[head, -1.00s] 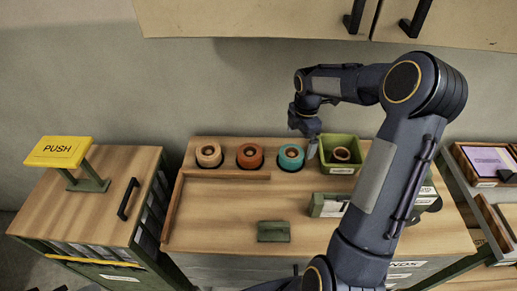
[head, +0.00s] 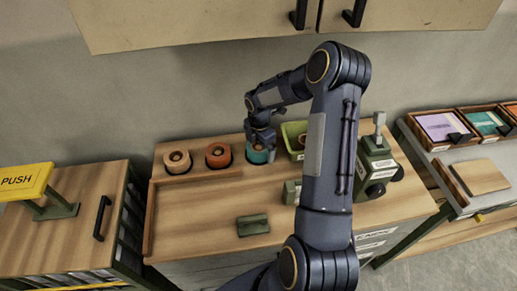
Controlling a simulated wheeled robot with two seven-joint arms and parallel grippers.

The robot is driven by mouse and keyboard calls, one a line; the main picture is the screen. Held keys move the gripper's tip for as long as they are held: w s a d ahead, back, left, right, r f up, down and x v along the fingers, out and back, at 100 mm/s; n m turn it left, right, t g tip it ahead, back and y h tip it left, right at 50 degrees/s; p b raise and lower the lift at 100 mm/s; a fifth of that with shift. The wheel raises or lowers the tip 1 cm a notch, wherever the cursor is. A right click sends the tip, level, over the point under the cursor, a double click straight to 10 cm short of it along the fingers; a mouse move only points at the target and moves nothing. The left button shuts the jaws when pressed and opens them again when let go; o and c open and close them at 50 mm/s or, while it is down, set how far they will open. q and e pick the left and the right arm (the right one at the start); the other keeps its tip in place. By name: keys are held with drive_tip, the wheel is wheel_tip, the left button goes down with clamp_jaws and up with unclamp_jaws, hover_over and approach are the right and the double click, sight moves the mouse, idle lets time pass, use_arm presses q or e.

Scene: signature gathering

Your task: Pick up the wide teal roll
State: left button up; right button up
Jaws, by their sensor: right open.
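The wide teal roll (head: 257,155) stands at the back of the wooden counter, at the right end of a row of rolls. An orange roll (head: 218,155) and a tan roll (head: 177,161) stand to its left. My right gripper (head: 262,145) is open, pointing down right over the teal roll, and hides part of its top. I cannot tell whether the fingers touch it. My left gripper is not in view.
A green bin (head: 294,136) stands just right of the teal roll, partly behind my arm. A green machine with dark knobs (head: 377,165) is farther right. A green block (head: 252,225) lies near the counter's front. A wooden ledge (head: 205,177) runs before the rolls.

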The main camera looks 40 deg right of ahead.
drive_tip(key=c, duration=1.1)
